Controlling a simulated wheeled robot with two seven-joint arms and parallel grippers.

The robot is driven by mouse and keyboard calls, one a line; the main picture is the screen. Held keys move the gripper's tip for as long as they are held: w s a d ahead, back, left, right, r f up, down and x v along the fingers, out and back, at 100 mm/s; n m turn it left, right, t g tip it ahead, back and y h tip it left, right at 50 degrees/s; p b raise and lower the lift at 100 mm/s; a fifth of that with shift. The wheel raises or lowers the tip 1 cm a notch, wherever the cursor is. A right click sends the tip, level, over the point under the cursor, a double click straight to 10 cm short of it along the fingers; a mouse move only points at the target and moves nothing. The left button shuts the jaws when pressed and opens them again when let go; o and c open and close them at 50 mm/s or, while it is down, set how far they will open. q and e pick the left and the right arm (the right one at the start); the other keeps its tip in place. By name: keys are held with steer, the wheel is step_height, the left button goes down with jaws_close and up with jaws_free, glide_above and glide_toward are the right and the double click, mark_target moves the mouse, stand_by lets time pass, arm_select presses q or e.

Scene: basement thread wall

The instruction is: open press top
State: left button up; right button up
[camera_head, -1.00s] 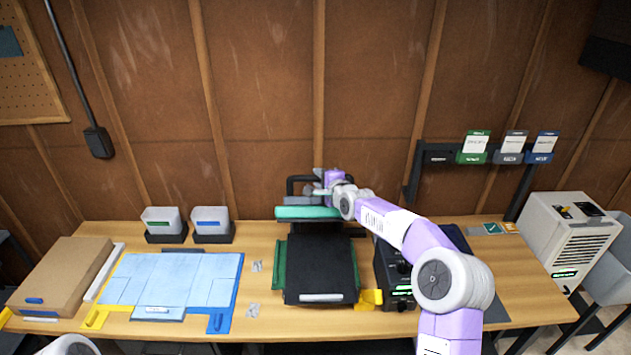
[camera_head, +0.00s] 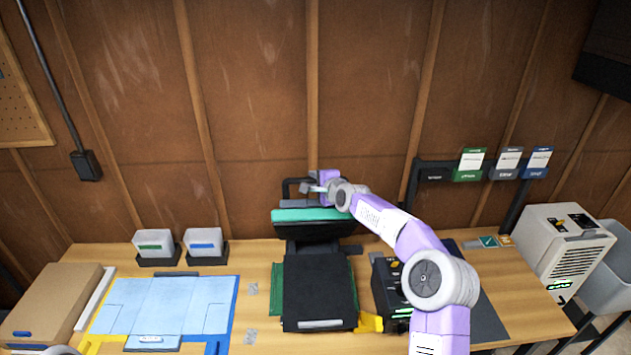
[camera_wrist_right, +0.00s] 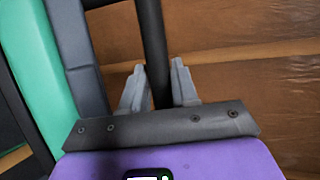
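The press has a green-edged top (camera_head: 314,215) that stands raised and tilted up at the back, with its dark underside facing forward. The black lower platen (camera_head: 320,292) lies open to view below it. A black bar handle (camera_head: 290,186) rises behind the top. My right gripper (camera_head: 309,187) is at this handle. In the right wrist view, the two grey fingers (camera_wrist_right: 158,85) stand on either side of the black bar (camera_wrist_right: 151,35), close against it. The green top edge (camera_wrist_right: 32,60) shows at left there. My left gripper is out of view.
A black control box (camera_head: 391,285) stands right of the platen, under my right arm. A blue mat (camera_head: 165,305), two bins (camera_head: 153,242) and a cardboard box (camera_head: 50,300) are at left. A white machine (camera_head: 565,250) stands at right. A wooden wall is close behind.

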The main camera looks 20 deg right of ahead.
steer(key=o, duration=0.3)
steer(key=shift+s+d+r+b, duration=0.15)
steer(key=shift+s+b, duration=0.2)
steer(key=shift+s, duration=0.3)
steer(key=b+v, duration=0.2)
steer(key=v, duration=0.3)
steer(key=shift+s, duration=0.25)
steer(key=shift+s+r, duration=0.2)
steer(key=shift+s, duration=0.15)
